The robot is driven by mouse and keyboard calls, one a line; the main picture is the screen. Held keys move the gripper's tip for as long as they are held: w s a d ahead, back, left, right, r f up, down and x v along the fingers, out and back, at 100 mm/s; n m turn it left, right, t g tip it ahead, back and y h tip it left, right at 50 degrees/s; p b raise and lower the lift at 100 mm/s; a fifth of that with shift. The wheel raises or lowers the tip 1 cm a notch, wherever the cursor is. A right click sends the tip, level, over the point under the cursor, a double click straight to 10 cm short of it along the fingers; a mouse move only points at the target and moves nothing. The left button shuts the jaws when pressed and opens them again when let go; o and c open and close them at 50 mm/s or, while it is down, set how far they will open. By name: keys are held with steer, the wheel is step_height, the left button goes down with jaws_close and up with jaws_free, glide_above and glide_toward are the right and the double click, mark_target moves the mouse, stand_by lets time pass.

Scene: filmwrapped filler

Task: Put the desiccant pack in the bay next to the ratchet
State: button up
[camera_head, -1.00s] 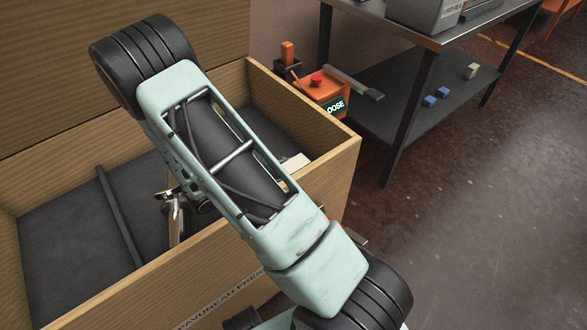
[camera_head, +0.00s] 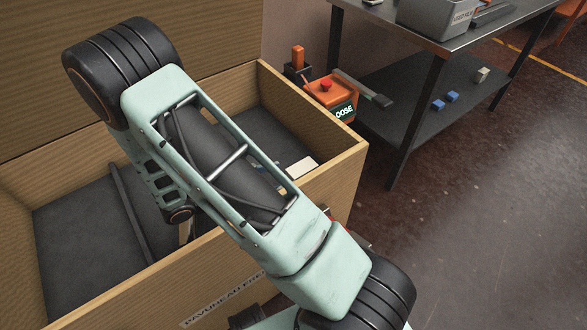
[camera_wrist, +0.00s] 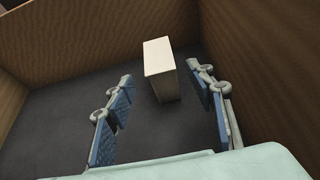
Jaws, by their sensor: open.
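In the wrist view my gripper (camera_wrist: 161,76) is open, its two blue-padded fingers apart. A pale, box-shaped pack (camera_wrist: 160,57), possibly the desiccant pack, stands on the dark floor beyond and between the fingertips. It is not visibly gripped. In the head view a pale block (camera_head: 302,167) lies in the right part of the wooden crate (camera_head: 315,190), probably the same thing. I cannot make out a ratchet in either view.
A dark divider (camera_head: 132,215) splits the crate floor, with bare floor to its left. High wooden walls surround the bays. An orange box with a red button (camera_head: 326,86) stands behind the right wall. A metal table (camera_head: 440,45) is farther right.

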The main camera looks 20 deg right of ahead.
steer(key=v, duration=0.3)
steer(key=shift+s+a+r, duration=0.1)
steer(key=shift+a+r, duration=0.05)
steer(key=shift+a, duration=0.2)
